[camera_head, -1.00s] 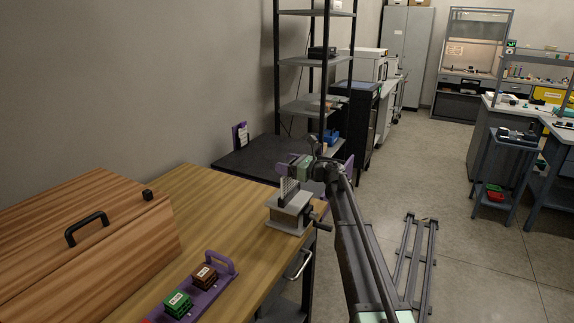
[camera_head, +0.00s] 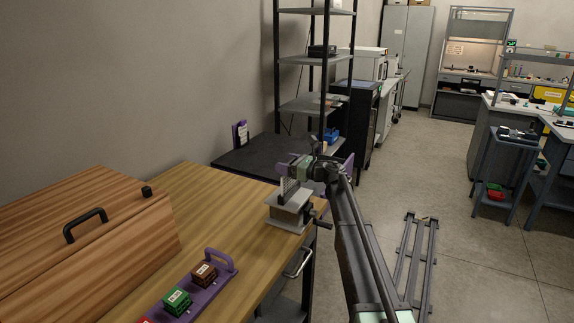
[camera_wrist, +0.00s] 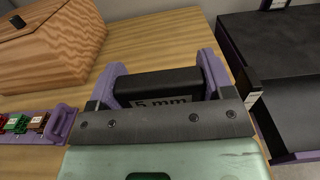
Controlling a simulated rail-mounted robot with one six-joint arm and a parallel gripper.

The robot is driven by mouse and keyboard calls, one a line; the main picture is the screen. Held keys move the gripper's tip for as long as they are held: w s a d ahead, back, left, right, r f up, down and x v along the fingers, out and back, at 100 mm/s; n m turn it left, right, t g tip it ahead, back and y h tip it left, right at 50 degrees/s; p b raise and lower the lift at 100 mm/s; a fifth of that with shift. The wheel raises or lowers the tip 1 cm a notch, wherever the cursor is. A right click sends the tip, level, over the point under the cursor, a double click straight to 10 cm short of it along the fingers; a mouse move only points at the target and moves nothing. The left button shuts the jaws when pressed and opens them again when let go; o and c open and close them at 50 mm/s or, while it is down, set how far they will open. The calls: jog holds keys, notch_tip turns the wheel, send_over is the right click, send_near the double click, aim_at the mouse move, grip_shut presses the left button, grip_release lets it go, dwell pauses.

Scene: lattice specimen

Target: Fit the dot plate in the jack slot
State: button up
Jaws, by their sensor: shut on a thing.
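The jack (camera_head: 288,212) is a grey block with a side crank, standing near the right end of the wooden bench. The dot plate (camera_head: 290,185) shows as a small pale grey patch just above the jack. My gripper (camera_head: 299,168) is over the jack, its purple fingers shut on the plate's upper part. In the wrist view, a black block marked "5 mm" (camera_wrist: 160,90) lies between the purple fingers and seems to be the plate's top. The plate's lower edge and the slot are hidden, so I cannot tell how deep it sits.
A wooden case (camera_head: 90,235) with a black handle fills the bench's left. A purple rack (camera_head: 205,290) with green, brown and red blocks stands at the front. A black table (camera_head: 255,158) and a dark shelf rack (camera_head: 305,65) are behind. Floor is to the right.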

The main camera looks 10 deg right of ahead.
jog(key=shift+f+b, duration=0.5)
jog(key=shift+f, duration=0.05)
dwell(0.4)
jog(key=o, duration=0.9)
jog(key=shift+v, duration=2.5)
jog(key=v, duration=1)
jog(key=shift+s+d, duration=0.3)
